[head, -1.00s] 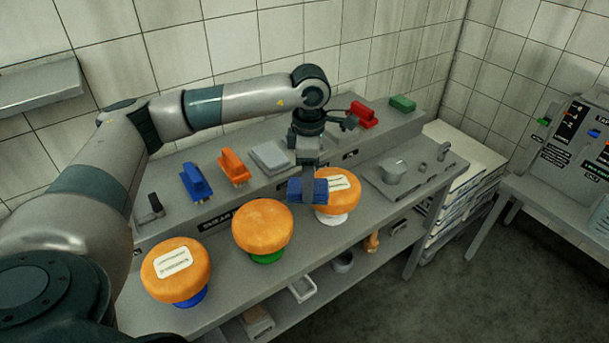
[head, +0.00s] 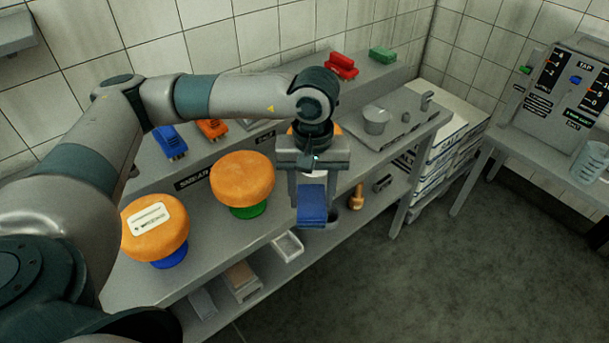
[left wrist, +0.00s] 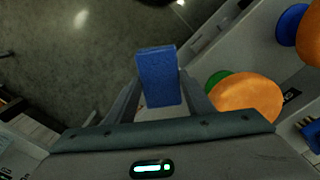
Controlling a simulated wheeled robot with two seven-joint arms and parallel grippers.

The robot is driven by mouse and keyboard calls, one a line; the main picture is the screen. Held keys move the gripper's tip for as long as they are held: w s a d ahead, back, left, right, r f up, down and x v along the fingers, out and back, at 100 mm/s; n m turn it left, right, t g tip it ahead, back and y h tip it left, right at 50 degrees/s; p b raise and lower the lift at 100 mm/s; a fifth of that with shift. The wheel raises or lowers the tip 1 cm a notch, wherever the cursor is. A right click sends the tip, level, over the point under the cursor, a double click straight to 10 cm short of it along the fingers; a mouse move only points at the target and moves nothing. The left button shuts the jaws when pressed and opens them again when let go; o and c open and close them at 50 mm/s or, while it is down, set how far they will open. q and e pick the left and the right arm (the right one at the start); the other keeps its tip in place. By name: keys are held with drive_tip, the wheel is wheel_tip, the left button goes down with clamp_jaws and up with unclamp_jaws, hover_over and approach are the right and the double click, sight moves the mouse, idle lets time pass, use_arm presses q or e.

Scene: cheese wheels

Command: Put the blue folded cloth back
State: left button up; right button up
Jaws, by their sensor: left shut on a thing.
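The blue folded cloth (head: 312,206) is held between the fingers of my left gripper (head: 311,190). It hangs below the gripper near the front edge of the workbench (head: 215,265), apart from the bench top as far as I can tell. In the left wrist view the blue cloth (left wrist: 158,76) stands out between the two fingers, with grey floor beyond it. My right gripper is not in view.
An orange cheese wheel (head: 242,178) on a green stand and a labelled one (head: 155,228) on a blue stand are to the left. A third is mostly hidden behind my gripper. A white tray (head: 287,246) and a wooden-handled tool (head: 356,198) are on the lower shelf.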

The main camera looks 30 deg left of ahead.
sight(314, 215)
use_arm(q)
drive_tip(key=s+m, duration=0.1)
drive_tip(key=m, duration=0.1)
drive_tip(key=s+d+f+m+b, duration=0.1)
drive_tip(key=m, duration=0.1)
drive_tip(key=s+d+f+m, duration=0.1)
drive_tip(key=shift+s+d+m, duration=0.15)
drive_tip(key=shift+m, duration=0.25)
